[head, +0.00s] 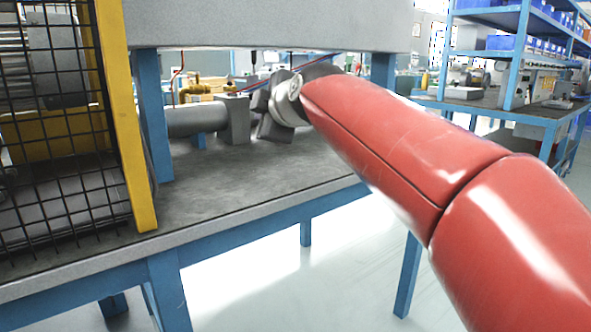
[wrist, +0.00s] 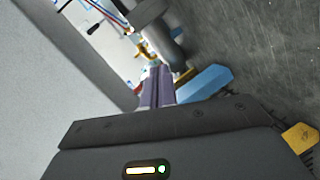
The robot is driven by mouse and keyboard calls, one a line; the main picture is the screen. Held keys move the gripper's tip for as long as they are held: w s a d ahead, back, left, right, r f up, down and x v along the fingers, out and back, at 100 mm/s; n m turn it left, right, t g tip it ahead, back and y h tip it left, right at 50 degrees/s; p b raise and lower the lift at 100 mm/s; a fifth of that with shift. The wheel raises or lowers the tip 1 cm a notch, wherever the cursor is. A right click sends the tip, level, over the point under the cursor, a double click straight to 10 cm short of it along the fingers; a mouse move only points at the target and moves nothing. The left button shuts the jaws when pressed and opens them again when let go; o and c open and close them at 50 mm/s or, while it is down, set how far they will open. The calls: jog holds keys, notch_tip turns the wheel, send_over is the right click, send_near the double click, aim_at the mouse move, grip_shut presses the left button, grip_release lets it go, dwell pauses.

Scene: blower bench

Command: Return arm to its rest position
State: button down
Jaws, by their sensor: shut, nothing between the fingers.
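My red arm reaches from the lower right over the blue-legged bench (head: 230,205) in the head view, its wrist end under the grey overhead housing (head: 270,22). My gripper (wrist: 157,72) shows in the wrist view with its two purplish-grey fingers shut together and nothing between them. In the head view the gripper end is dark and mostly hidden by the wrist, so its fingers cannot be made out there. It is just right of a grey cylinder (head: 195,119) and block (head: 234,118) on the bench; I cannot tell whether they touch.
A black mesh guard (head: 50,130) with a yellow post (head: 125,115) stands at the left of the bench. A blue upright (head: 152,115) is beside it. A blue rack (head: 515,55) with bins stands at the back right.

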jog(key=s+d+f+m+g+h+p, duration=0.3)
jog(key=s+d+f+m, duration=0.6)
jog(key=s+f, duration=0.4)
jog(key=s+d+f+m+g+h+p, duration=0.3)
jog(key=s+d+f+m, duration=0.7)
jog(key=s, duration=0.6)
notch_tip(320, 180, down, 3)
jog(key=shift+s+d+f+g+h, duration=0.2)
jog(key=shift+d+g+h, duration=0.2)
jog(key=shift+d+g, duration=0.6)
jog(key=shift+d+r, duration=0.1)
